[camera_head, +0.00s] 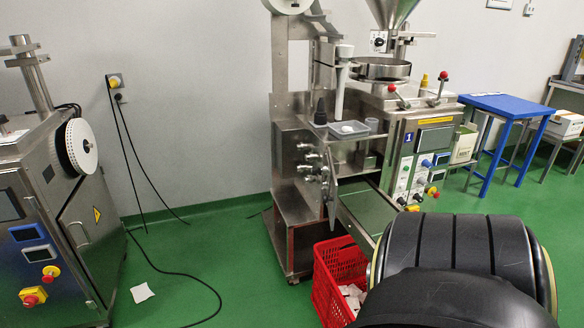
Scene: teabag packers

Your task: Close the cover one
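A steel teabag packing machine (415,130) with a blue "1" label stands right of centre. A thin steel panel (331,184) stands nearly edge-on at its front, beside several round knobs and fittings (313,165); I cannot tell for certain whether this is cover one. A sloping metal chute (368,212) runs from the machine down toward the front. Neither gripper is in view. A large black rounded part, seemingly of my own arm, fills the lower right and hides the machine's lower right side.
A red crate (322,282) with white packets stands on the floor below the chute. Another steel machine (70,265) with a door stands at left. A black cable (172,272) and white paper (142,292) lie on open green floor. A blue table (505,104) stands at back right.

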